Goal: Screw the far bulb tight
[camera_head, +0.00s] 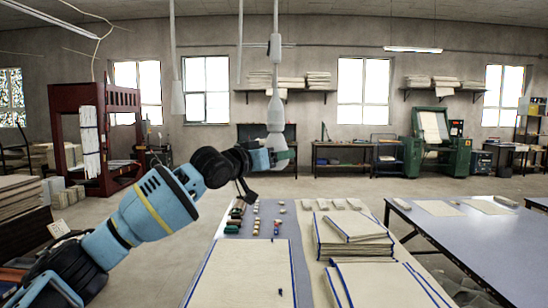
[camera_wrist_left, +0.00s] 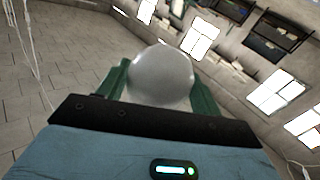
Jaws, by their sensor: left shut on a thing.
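My left arm reaches from the left in the head view. Its gripper (camera_head: 280,155) is raised beyond the far end of the table, at the lower end of a white hanging lamp (camera_head: 275,118). In the left wrist view a round, greyish-white bulb (camera_wrist_left: 160,75) sits between the two green fingers (camera_wrist_left: 160,92), which are shut on it. The bulb's base and thread are hidden, so I cannot tell how it sits in its socket. My right gripper is not in view.
Another white lamp (camera_head: 178,100) hangs to the left on a long cord. Below, a table (camera_head: 305,246) carries stacks of boards with blue edges (camera_head: 350,240) and several small blocks. A second table (camera_head: 470,240) stands at the right. The floor behind is mostly clear.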

